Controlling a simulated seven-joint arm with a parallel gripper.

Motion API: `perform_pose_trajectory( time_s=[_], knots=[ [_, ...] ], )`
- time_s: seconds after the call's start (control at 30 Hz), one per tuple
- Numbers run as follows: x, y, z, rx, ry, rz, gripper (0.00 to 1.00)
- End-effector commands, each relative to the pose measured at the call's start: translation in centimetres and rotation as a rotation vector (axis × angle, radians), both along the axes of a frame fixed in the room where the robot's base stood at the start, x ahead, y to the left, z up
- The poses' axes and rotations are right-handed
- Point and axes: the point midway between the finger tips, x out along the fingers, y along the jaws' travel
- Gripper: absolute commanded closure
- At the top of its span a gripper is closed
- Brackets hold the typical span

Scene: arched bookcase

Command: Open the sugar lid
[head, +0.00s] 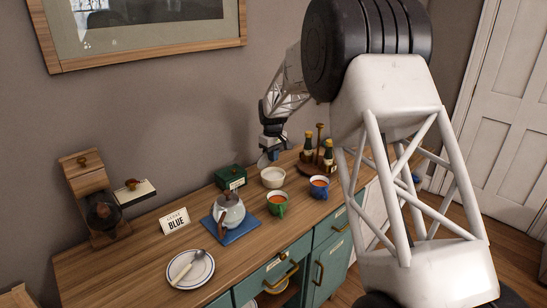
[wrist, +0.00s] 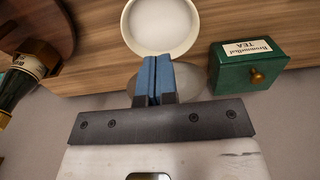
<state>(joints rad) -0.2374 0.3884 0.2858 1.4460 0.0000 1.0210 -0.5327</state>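The sugar bowl (head: 272,178) is a round cream bowl standing uncovered on the wooden counter, with pale contents. In the wrist view the bowl (wrist: 160,25) lies just beyond my fingertips. My gripper (head: 273,156) is above and behind the bowl, apart from it. In the wrist view its blue fingers (wrist: 158,62) are nearly together. A greyish round lid (wrist: 192,80) shows behind the fingers, and it appears tilted beside the fingertips in the head view (head: 263,161). The fingers look shut on the lid, but its knob and the contact are hidden.
A green tea box (head: 230,177) stands left of the bowl. Green (head: 277,203) and blue (head: 319,187) cups stand in front and right. A teapot (head: 228,210), a plate (head: 191,269) and a bottle rack (head: 318,155) are also on the counter. The wall is close behind.

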Motion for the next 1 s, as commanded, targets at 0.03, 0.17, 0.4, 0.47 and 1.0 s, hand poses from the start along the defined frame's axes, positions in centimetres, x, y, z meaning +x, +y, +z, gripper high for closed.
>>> perform_pose_trajectory(
  time_s=[0.03, 0.17, 0.4, 0.47, 1.0],
  knots=[
    [0.00, 0.01, 0.00, 0.000, 0.000, 0.000, 1.00],
    [0.00, 0.01, -0.01, 0.000, 0.000, 0.000, 1.00],
    [0.04, 0.06, 0.01, 0.000, 0.000, 0.000, 1.00],
    [0.09, 0.10, 0.04, 0.000, 0.000, 0.000, 1.00],
    [0.58, 0.56, 0.36, 0.000, 0.000, 0.000, 1.00]
  ],
)
